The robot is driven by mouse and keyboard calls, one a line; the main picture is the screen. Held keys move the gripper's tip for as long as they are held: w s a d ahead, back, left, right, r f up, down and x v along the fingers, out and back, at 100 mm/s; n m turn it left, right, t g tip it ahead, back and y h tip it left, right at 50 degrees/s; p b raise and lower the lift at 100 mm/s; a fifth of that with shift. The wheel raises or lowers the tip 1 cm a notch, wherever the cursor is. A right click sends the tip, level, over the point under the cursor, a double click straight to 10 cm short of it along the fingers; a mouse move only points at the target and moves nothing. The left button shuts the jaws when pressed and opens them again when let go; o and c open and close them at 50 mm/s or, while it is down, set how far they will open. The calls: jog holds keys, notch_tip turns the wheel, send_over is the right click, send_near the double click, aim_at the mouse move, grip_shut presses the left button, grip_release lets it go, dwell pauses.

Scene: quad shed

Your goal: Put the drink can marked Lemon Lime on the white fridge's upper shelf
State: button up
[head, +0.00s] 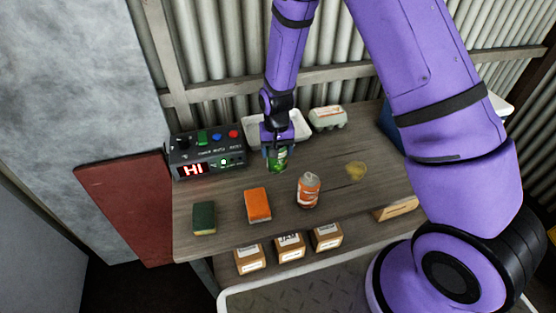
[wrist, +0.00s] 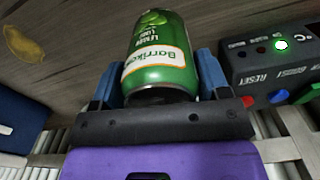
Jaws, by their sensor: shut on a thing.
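I cannot tell whether the can touches the bench top. The white fridge is not clearly visible in either view.
A white tray (head: 300,122) and egg carton (head: 328,117) stand behind. Several labelled boxes (head: 290,246) sit below.

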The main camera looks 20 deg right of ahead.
jog(key=shift+f, duration=2.3)
jog(key=shift+f, duration=0.1)
jog(key=o, duration=1.1)
jog(key=shift+o, duration=0.2)
